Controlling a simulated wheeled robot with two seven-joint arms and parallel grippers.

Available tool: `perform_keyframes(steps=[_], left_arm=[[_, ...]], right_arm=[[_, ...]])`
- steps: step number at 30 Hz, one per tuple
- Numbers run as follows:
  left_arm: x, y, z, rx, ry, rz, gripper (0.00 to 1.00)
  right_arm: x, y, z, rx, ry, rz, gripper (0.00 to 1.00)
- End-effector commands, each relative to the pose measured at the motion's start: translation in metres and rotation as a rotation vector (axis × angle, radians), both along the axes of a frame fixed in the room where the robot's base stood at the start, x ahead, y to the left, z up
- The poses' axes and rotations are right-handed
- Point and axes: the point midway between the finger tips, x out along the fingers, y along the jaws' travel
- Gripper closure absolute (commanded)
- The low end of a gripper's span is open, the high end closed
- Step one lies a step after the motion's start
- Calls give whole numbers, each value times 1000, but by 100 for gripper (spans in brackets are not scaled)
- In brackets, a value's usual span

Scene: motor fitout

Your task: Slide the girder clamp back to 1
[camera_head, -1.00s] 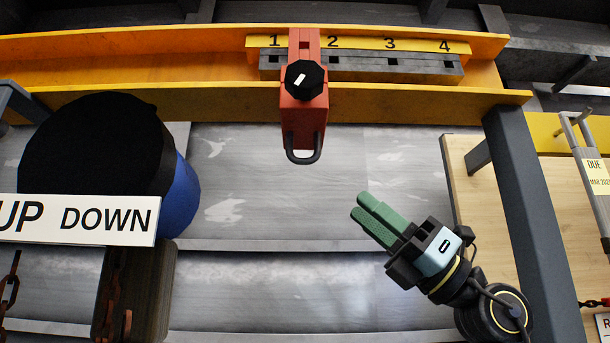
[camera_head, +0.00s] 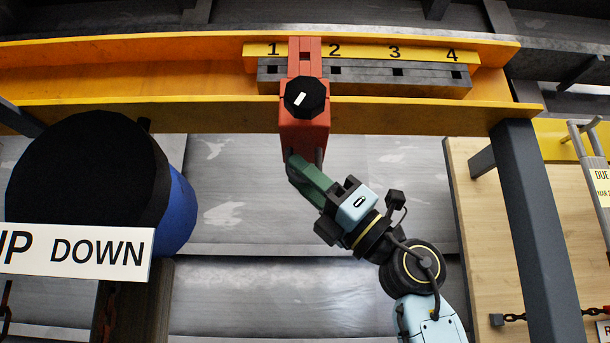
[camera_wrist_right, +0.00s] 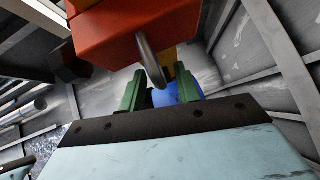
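The red girder clamp (camera_head: 304,130) sits on the yellow girder (camera_head: 150,85), between marks 1 (camera_head: 272,50) and 2 (camera_head: 334,50). It has a black knob (camera_head: 304,97) with a white mark on its front. My right gripper (camera_head: 300,170), with green fingers, is at the clamp's lower end, where the dark loop handle hangs. In the right wrist view, the loop handle (camera_wrist_right: 151,62) hangs down between the two spread fingers (camera_wrist_right: 158,90), below the red clamp body (camera_wrist_right: 135,35). I cannot tell whether either finger touches the loop. My left gripper is not in view.
A grey notched bar (camera_head: 400,74) runs beneath marks 1 to 4. A large black and blue drum (camera_head: 90,180) with an UP DOWN sign (camera_head: 80,255) stands at left. A dark post (camera_head: 535,220) is at right.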

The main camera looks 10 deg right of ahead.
Motion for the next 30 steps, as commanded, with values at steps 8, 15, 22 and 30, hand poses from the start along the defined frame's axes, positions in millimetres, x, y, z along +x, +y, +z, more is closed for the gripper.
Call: perform_keyframes(steps=[8,15,22,30], left_arm=[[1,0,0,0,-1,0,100],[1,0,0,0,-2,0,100],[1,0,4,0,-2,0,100],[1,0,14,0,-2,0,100]], right_arm=[[0,0,0,0,1,1,87],[0,0,-1,0,1,0,100],[3,12,0,-3,3,1,100],[10,49,0,-2,3,2,100]])
